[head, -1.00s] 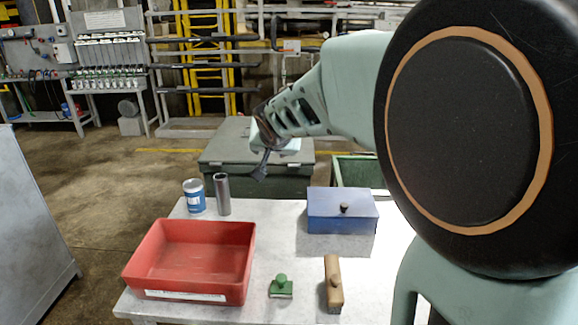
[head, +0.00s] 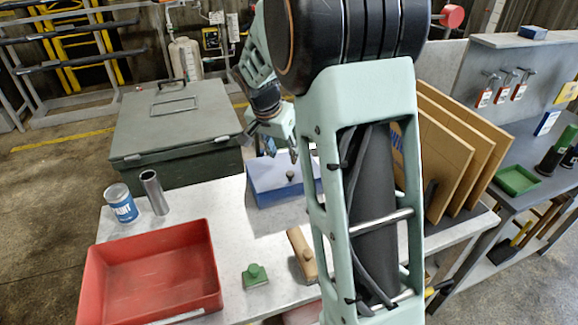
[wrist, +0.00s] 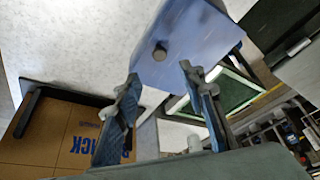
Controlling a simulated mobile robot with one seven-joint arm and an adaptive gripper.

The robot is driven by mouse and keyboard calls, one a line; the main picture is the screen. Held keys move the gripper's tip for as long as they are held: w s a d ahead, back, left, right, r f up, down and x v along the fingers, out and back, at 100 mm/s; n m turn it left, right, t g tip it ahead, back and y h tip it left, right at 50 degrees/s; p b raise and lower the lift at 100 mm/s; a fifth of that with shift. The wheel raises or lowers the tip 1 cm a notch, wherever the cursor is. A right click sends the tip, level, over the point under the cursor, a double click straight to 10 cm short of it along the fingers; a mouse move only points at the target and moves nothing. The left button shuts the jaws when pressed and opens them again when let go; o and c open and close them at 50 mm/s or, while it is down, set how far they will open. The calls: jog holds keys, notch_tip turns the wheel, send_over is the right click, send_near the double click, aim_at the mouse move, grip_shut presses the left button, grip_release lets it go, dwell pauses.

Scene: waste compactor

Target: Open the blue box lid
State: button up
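The blue box (head: 270,190) stands on the white table in the head view, with its lid down and a small dark knob (head: 290,176) on top. In the wrist view the blue lid (wrist: 200,45) fills the upper middle, and its knob (wrist: 160,52) shows just beyond the fingertips. My gripper (head: 284,150) is above and behind the box in the head view. In the wrist view its two fingers (wrist: 160,75) are spread apart with nothing between them, so it is open and empty. My arm covers the box's right end in the head view.
A red tray (head: 96,287), a paint can (head: 121,205), a metal cylinder (head: 154,191), a green stamp-like block (head: 255,277) and a wooden block (head: 302,256) stand on the table (head: 232,232). Cardboard sheets (head: 450,150) stand at right. A green-grey chest (head: 172,125) is behind.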

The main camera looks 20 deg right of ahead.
aim_at(290, 173)
jog(key=p+x, duration=0.1)
jog(key=x, duration=0.9)
jog(key=shift+f, duration=0.1)
grip_shut()
